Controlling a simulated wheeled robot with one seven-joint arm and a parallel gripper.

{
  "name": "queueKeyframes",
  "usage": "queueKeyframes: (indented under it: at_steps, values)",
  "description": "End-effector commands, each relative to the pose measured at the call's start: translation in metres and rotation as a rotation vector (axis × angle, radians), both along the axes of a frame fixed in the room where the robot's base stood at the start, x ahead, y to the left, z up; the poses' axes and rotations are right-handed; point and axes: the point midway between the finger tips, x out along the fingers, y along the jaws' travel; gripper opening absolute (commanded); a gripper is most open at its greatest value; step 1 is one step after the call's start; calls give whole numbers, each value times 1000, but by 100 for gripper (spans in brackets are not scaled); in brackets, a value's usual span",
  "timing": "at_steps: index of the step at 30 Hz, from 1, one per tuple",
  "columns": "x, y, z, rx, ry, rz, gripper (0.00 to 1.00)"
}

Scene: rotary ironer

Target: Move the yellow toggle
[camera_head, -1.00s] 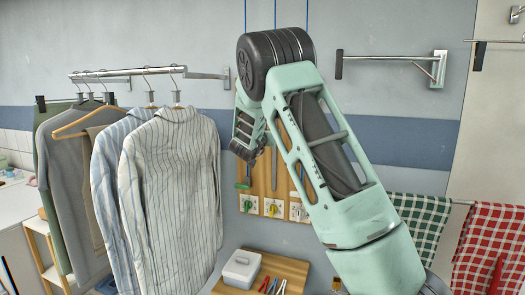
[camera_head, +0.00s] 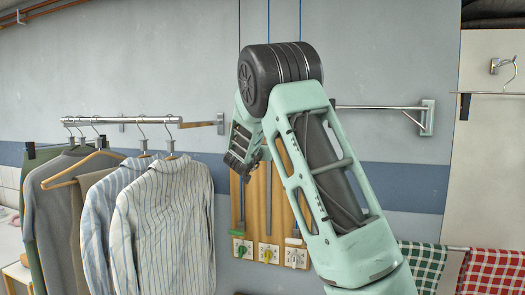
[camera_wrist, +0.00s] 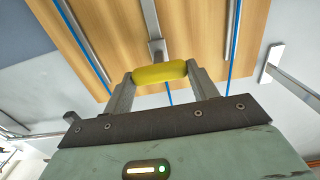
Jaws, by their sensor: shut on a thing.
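The yellow toggle (camera_wrist: 159,71) is a rounded bar at the end of a grey metal lever, in front of the wooden panel (camera_wrist: 195,25). In the wrist view the two fingers of my gripper (camera_wrist: 161,76) are at its two ends, and the gripper is shut on it. In the head view my arm's wrist hides the toggle and most of the gripper. The wooden panel (camera_head: 277,205) also shows there, partly behind my arm, with vertical metal strips on it.
Shirts (camera_head: 163,225) hang from a rail (camera_head: 120,119) at left. A wall bracket (camera_head: 425,118) juts out at right, above checked cloths (camera_head: 490,270). Thin blue lines run up the wall.

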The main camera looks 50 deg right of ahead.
Motion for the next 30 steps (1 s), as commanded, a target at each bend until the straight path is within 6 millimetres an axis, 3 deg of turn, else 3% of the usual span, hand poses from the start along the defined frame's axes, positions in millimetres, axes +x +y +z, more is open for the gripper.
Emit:
queueKeyframes:
  at_steps: [1,3,12,16,20,30]
  values:
    - [1,0,7,-12,-8,1,61]
    - [1,0,7,-12,-8,1,80]
    - [0,1,4,-8,-5,1,80]
    - [-3,10,3,-6,-8,3,80]
    - [-12,31,0,-5,-8,4,80]
    - [-42,105,0,-6,-9,6,80]
